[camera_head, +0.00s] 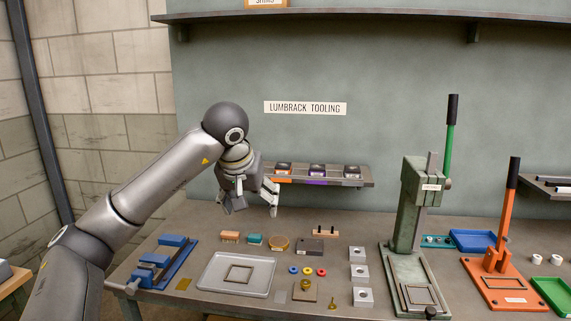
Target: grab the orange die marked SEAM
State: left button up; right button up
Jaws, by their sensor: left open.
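On the small wall shelf (330,183) stand three dark-topped dies: one with an orange lower part (284,171) at the left end, a purple one (318,171) in the middle and a dark one (352,171) at the right. Their markings are too small to read, so I cannot confirm SEAM. My left gripper (252,206) is open and empty, pointing down above the bench. In the picture it sits just left of and below the orange die, partly in front of the shelf's left end. My right gripper is not in view.
The bench holds a grey tray (209,283), a blue fixture (174,266), a small orange-tan block (230,236) and a dark box (309,247). A tall green press (414,217) and an orange press (497,261) stand right. A long shelf (370,16) runs above.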

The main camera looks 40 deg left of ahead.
aim_at(281, 168)
jog(key=i+j, duration=1.05)
jog(key=i, duration=0.25)
